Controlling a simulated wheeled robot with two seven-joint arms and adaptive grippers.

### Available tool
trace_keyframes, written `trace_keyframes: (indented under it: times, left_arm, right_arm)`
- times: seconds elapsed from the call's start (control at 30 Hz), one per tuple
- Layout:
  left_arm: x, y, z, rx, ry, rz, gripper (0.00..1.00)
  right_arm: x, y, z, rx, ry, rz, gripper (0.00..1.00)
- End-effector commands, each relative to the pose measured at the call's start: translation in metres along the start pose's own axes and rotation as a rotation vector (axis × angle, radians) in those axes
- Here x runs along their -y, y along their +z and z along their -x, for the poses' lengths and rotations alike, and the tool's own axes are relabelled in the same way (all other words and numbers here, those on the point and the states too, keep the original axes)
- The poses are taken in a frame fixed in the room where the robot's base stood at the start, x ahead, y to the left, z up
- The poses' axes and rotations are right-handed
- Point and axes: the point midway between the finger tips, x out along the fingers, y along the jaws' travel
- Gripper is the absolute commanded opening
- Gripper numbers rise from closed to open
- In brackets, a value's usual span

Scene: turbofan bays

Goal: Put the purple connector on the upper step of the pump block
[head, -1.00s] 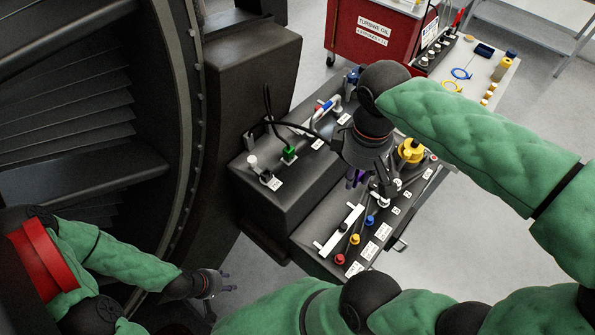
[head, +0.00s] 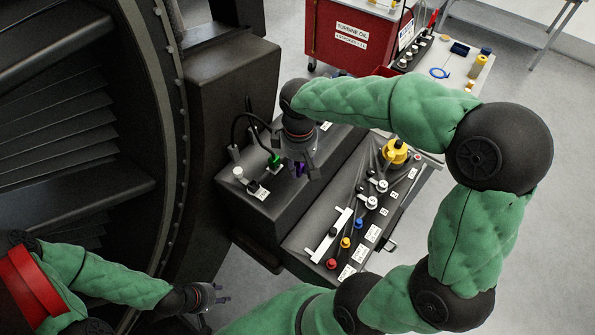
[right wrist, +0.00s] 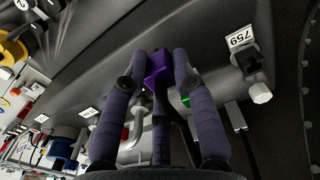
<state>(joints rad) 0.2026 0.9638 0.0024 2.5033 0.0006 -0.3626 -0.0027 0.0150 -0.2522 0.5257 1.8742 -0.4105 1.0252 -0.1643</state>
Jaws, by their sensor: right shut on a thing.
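The purple connector (right wrist: 158,72) is held between the fingers of my right gripper (right wrist: 160,62) in the right wrist view. In the head view the purple connector (head: 299,169) shows just below my right gripper (head: 304,172), over the upper step of the black pump block (head: 240,203). Whether it touches the surface cannot be told.
A green connector (head: 274,160) with a black cable and a white-capped fitting (head: 238,172) stand on the upper step near my right gripper. The lower step carries a yellow valve (head: 396,152), a white bar handle (head: 333,236) and several coloured knobs. A red cart (head: 340,40) stands behind.

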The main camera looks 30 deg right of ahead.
Motion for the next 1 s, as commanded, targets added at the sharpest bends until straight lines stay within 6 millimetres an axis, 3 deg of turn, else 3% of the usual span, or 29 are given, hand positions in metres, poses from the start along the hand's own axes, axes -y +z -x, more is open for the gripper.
trace_keyframes:
  times: [0.23,0.7,0.73,0.8,1.0]
  left_arm:
    - [0.000,0.000,-0.001,0.000,0.000,0.000,0.40]
    - [0.001,0.000,-0.004,0.000,0.000,0.000,0.40]
    - [0.001,0.000,-0.004,0.000,0.000,0.000,0.40]
    - [0.001,0.000,-0.003,0.000,0.000,0.000,0.40]
    - [0.001,0.000,-0.003,0.000,0.000,0.000,0.40]
  right_arm:
    - [-0.001,-0.004,-0.032,0.004,-0.002,-0.001,0.00]
    - [-0.001,-0.004,-0.040,0.001,-0.001,0.000,0.00]
    - [-0.001,-0.004,-0.040,0.001,-0.001,0.000,0.30]
    - [-0.001,-0.004,-0.039,0.001,-0.001,0.000,0.50]
    - [-0.001,-0.004,-0.039,0.001,-0.001,0.000,0.51]
